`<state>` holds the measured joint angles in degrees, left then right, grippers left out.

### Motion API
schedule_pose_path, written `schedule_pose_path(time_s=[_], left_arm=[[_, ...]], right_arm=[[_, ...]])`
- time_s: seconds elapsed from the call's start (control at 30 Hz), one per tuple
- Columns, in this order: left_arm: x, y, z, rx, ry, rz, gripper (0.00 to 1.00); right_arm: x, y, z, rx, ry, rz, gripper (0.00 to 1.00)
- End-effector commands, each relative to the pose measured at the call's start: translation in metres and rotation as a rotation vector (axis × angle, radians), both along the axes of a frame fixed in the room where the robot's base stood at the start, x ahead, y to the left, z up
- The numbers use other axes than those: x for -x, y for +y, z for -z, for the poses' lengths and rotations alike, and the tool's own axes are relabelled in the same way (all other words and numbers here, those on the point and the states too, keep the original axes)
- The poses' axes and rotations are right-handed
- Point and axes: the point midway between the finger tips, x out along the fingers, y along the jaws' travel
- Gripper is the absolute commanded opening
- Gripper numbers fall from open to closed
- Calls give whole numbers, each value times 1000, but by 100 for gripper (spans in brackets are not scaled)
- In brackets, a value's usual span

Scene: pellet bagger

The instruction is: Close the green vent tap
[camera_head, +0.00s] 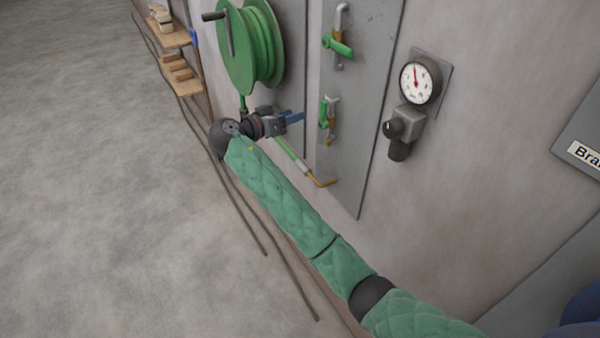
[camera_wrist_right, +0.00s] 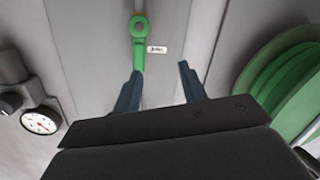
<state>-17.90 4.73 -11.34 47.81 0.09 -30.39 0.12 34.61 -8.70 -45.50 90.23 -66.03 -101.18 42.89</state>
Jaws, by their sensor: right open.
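Two green-handled taps sit on a grey wall panel. The upper tap (camera_head: 338,46) has its handle slanting sideways, and the lower tap (camera_head: 323,110) has its handle upright along the panel. I cannot read which one is the vent tap. In the right wrist view one green handle (camera_wrist_right: 138,45) hangs down from its round pivot, beside a small white label too blurred to read. My right gripper (camera_head: 298,117) is open and empty, just left of the lower tap. In the right wrist view its fingers (camera_wrist_right: 158,78) point at the panel, with the handle's end by the left finger. My left gripper is out of view.
A green hose reel (camera_head: 262,45) with a crank is on the wall left of the panel. A pressure gauge (camera_head: 420,82) with a dark knob below is to its right. A green pipe with a brass end (camera_head: 322,182) runs low by the panel. Wooden shelves (camera_head: 178,75) stand far left.

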Motion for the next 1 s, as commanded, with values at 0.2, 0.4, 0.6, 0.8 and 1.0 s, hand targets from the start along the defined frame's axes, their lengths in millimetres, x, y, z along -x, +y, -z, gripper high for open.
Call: schedule_pose_path(time_s=[0.2, 0.4, 0.6, 0.8, 1.0], left_arm=[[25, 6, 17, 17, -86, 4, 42], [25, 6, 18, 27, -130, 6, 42], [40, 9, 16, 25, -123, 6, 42], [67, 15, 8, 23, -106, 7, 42], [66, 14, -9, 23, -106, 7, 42]], right_arm=[[14, -5, -5, -60, -234, 141, 42], [18, -9, -7, -107, -329, 182, 42], [13, -17, -9, -110, -336, 185, 42], [0, -35, -11, -108, -334, 185, 42], [-15, -56, -11, -108, -334, 185, 42]])
